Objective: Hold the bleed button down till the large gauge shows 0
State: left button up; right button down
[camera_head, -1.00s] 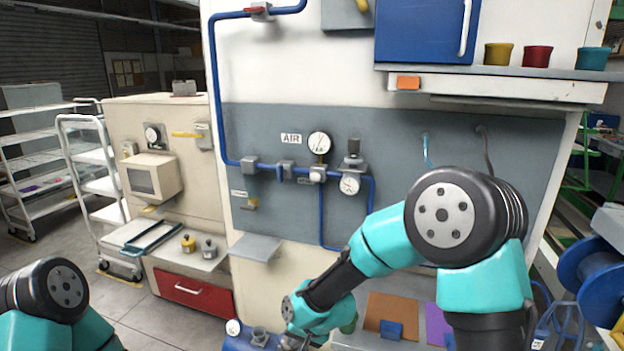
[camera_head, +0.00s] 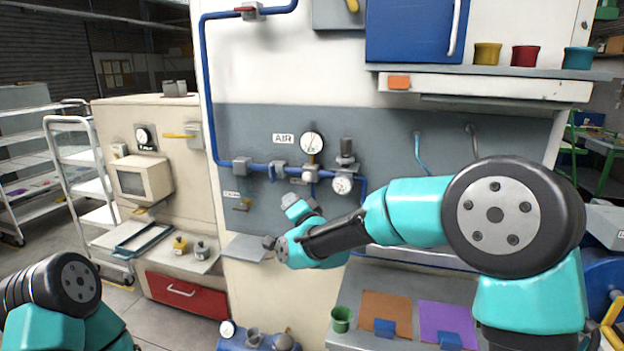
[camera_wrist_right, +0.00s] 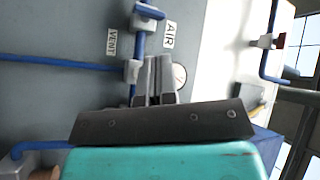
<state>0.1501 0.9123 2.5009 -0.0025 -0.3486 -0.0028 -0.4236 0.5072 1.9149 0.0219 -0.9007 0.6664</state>
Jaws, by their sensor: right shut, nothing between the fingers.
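The large gauge (camera_head: 313,142) is a round white dial on the grey panel, right of the AIR label (camera_head: 283,138). Its marks are too small to read. In the right wrist view, the gauge (camera_wrist_right: 181,76) is partly hidden by my gripper. Below it a grey fitting (camera_head: 310,174) sits on the blue pipe. I cannot make out the bleed button; a VENT label (camera_wrist_right: 111,42) stands near the fitting. My right gripper (camera_head: 297,204) is just in front of and below the fitting. Its fingers (camera_wrist_right: 155,72) are shut and empty; contact cannot be told. My left gripper is out of view.
A smaller gauge (camera_head: 342,184) and a regulator (camera_head: 346,150) are to the right on the pipe. A grey shelf (camera_head: 246,247) juts out left of my right wrist. A green cup (camera_head: 341,318) and coloured mats are on the bench below.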

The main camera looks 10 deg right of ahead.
aim_at(308, 176)
jog(key=shift+d+r+t, duration=0.2)
jog(key=shift+r+t, duration=0.1)
jog(key=shift+r, duration=0.35)
jog(key=shift+w, duration=0.15)
jog(key=w+d, duration=0.3)
jog(key=w, duration=0.4)
jog(key=shift+w+d, duration=0.3)
jog(key=shift+w, duration=0.1)
jog(key=shift+w+d, duration=0.1)
jog(key=shift+w, duration=0.05)
dwell(1.6)
jog(key=shift+w+d, duration=0.1)
jog(key=shift+w, duration=0.1)
jog(key=shift+w+d, duration=0.2)
jog(key=shift+w, duration=0.25)
dwell(3.7)
